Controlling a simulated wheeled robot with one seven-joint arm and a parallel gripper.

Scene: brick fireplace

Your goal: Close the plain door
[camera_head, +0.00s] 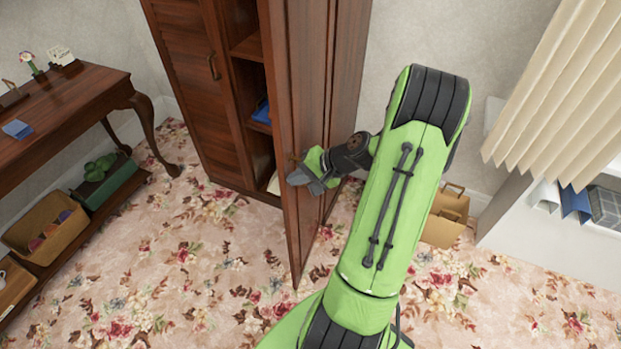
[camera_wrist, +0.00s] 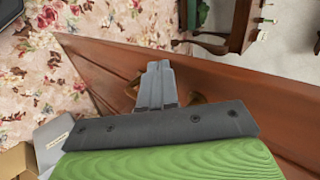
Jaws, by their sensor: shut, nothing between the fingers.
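A dark wooden wardrobe (camera_head: 190,60) stands against the back wall. Its right door (camera_head: 283,90) is swung wide open towards me, and its left door is closed, with a handle (camera_head: 213,67). The open door also fills much of the wrist view (camera_wrist: 265,98). In the wrist view my gripper (camera_wrist: 158,68) is shut and empty, pointing along the door face. Parts of a brass-coloured handle (camera_wrist: 197,98) show beside the fingers. I cannot tell whether the fingers touch the door.
A wooden desk (camera_head: 95,85) stands at left, with a basket (camera_head: 45,225) and a green box (camera_head: 108,183) on its low shelf. The flowered carpet (camera_head: 215,270) left of the open door is clear.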

